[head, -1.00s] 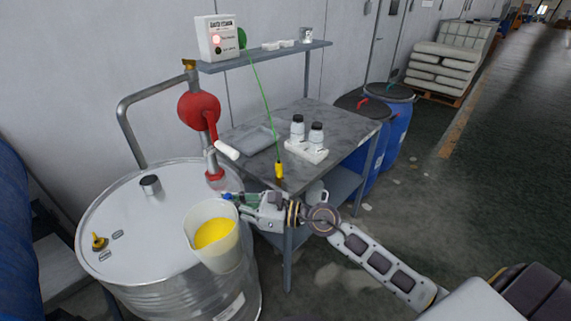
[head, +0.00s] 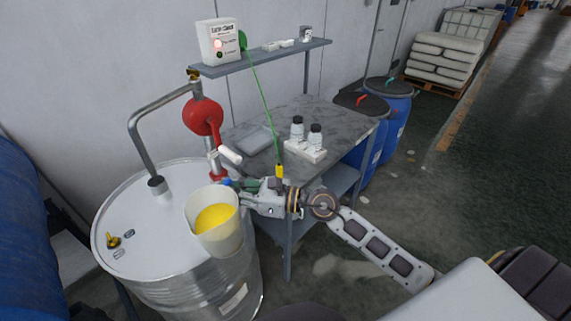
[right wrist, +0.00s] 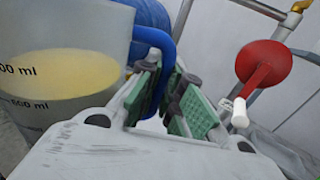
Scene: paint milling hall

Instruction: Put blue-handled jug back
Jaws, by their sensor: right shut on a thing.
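The jug (head: 214,222) is translucent white, with yellow liquid in it and its blue handle (head: 226,182) on the far side. In the head view it is in front of the drum's right side and looks roughly upright. My right gripper (head: 236,187) is shut on the handle. In the right wrist view the jug (right wrist: 60,85) is at left, with volume marks, and the green-padded fingers (right wrist: 168,98) close around the blue handle (right wrist: 163,48). My left gripper is not in view.
A steel drum (head: 150,215) with a red hand pump (head: 204,117) and bent pipe stands at left. The grey table (head: 335,112) behind my gripper holds two bottles (head: 306,134) in a white block and a shallow tray (head: 256,138). A green cord hangs from the shelf (head: 270,58). Open floor lies right.

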